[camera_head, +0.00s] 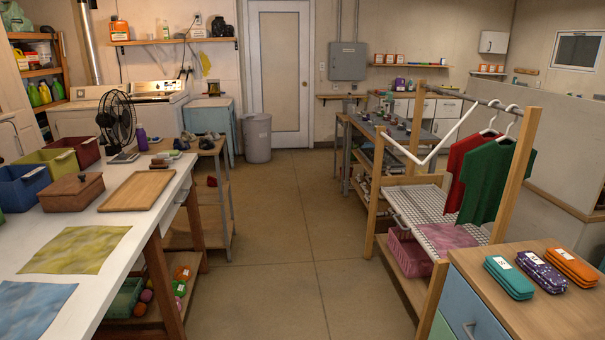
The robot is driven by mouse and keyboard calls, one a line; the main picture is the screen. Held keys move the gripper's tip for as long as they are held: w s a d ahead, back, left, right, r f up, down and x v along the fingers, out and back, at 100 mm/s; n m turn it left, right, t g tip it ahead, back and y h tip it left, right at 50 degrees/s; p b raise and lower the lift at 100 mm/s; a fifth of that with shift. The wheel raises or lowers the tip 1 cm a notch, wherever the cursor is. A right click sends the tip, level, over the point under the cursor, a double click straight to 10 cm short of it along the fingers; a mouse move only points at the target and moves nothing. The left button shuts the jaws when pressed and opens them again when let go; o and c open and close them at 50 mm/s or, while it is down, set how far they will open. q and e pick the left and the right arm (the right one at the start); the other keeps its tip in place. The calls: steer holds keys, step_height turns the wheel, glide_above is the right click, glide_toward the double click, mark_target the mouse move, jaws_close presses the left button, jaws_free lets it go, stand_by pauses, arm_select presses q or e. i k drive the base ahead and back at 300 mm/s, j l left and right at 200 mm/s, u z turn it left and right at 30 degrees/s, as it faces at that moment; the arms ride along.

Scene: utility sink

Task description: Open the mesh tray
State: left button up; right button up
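A white mesh tray (415,205) sits in a wooden rack right of centre, a few steps ahead. A small grey handle (400,222) shows on its near left edge. A pink cloth (447,236) lies on the mesh towards its near right side. I cannot tell from here how far the tray is pulled out. The hanging shirts hide part of its right side. Neither of my grippers is in view.
The rack (519,165) holds a red shirt (463,165) and a green shirt (495,180). A pink basket (408,252) is under the tray. A drawer cabinet (540,300) stands near right, a white table (125,232) at left. The floor (285,240) between is clear.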

mark_target(415, 205)
steer(key=i+j+z, duration=0.1)
steer(key=i, duration=0.85)
steer(key=i+j, duration=0.15)
steer(key=i, duration=0.75)
steer(key=l+z, duration=0.05)
